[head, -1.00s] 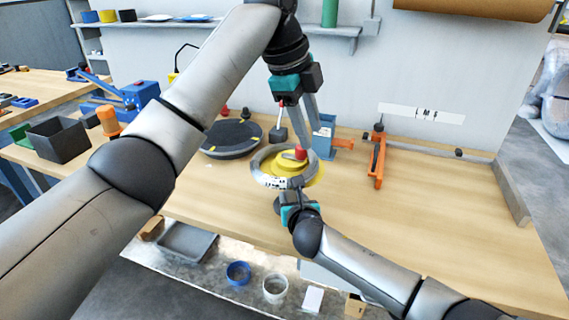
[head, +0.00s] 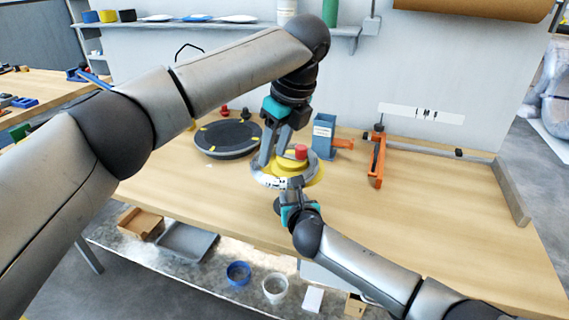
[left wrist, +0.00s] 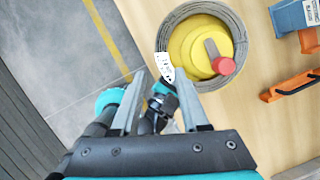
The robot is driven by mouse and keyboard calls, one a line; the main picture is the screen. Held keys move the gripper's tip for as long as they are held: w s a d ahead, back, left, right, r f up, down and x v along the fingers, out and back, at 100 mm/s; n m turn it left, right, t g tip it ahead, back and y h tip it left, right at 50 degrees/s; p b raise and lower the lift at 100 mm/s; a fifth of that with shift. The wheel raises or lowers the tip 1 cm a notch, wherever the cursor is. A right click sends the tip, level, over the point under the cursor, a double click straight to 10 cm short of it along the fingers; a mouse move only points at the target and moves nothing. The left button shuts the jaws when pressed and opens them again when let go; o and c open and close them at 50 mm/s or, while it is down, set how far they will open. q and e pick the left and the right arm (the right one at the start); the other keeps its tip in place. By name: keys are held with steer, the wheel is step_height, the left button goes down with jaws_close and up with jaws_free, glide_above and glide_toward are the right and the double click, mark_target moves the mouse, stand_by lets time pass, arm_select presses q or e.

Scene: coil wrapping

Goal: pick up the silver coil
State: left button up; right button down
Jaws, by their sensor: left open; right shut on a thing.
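The silver coil (left wrist: 239,36) is a grey ring lying around a yellow hub (left wrist: 188,48) with a red knob (left wrist: 224,66). In the head view the coil (head: 259,177) is partly hidden by my left gripper. A white printed tag (left wrist: 166,68) sits on its near side. My left gripper (head: 268,158) is open, pointing down at the coil's left side, with nothing clearly between its fingers. In the left wrist view, the right gripper shows between the left fingers.
A dark round turntable (head: 228,138) lies left of the coil. A blue holder (head: 324,135) and an orange clamp tool (head: 377,158) stand to the right. The table (head: 440,210) is clear at the right. Bins and rolls sit on a lower shelf.

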mark_target(264, 175)
arm_select(q)
steer(key=x, duration=0.8)
steer(key=shift+w+a+r, duration=0.15)
steer(key=shift+w, duration=0.2)
jaws_close()
steer(key=shift+r, duration=0.15)
stand_by(0.9)
